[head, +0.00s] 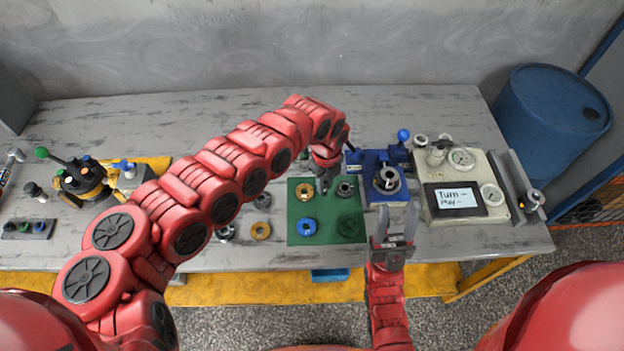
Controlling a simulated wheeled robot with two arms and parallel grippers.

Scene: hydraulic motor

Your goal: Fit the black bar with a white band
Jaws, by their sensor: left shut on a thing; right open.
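My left gripper (325,183) reaches over the upper part of the green mat (326,211), between the yellow ring (304,191) and a dark grey ring (345,189). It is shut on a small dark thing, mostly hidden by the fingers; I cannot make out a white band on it. A blue fixture (375,197) with a round metal part (388,179) stands just right of the mat. My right gripper (398,222) is open and empty, below the blue fixture near the table's front edge.
A gauge box with a screen (455,198) stands to the right. The back of the table is clear.

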